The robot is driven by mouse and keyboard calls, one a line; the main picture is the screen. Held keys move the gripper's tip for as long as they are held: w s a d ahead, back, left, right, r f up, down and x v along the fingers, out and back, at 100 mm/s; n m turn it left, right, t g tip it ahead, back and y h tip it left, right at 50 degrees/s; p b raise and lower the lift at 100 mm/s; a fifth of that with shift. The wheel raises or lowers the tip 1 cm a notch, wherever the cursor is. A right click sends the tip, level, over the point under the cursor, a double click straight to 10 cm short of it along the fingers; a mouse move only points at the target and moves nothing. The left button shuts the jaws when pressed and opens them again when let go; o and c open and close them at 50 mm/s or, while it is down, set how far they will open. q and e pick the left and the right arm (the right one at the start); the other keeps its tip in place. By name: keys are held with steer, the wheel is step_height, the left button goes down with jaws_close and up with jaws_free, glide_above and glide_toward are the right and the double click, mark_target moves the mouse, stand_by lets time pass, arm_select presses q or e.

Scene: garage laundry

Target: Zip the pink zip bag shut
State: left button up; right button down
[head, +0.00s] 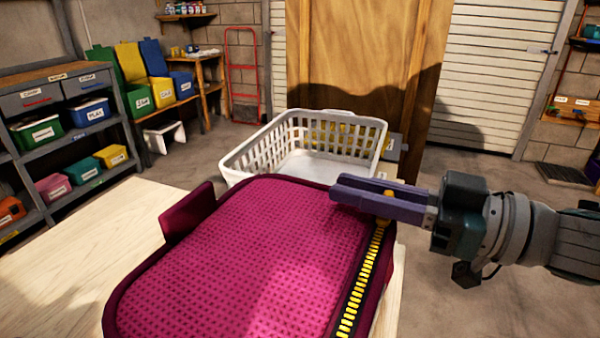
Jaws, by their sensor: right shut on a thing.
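The pink zip bag (225,255) lies flat on the light wooden table, with a textured magenta top and a dark red rim. A tab sticks up at its left edge. A zip with yellow teeth (358,285) on a dark strip runs along its right side, from the front up to my right gripper. My right gripper (342,188), with purple fingers, reaches in from the right over the bag's far right corner. It is shut on the yellow zip pull (388,193), which shows just at the fingers; the fingers hide most of it. My left gripper is not in view.
A white laundry basket (240,161) stands just behind the bag. The pale table top (75,255) is bare to the left. Shelves with labelled bins (85,112) stand at the left, and a wooden panel (360,60) rises behind the basket.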

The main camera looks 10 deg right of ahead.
stand_by(0.3)
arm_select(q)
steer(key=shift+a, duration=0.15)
arm_select(e)
steer(key=c, duration=0.8)
jaws_free()
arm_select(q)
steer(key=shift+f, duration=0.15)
arm_select(e)
steer(key=v, duration=1)
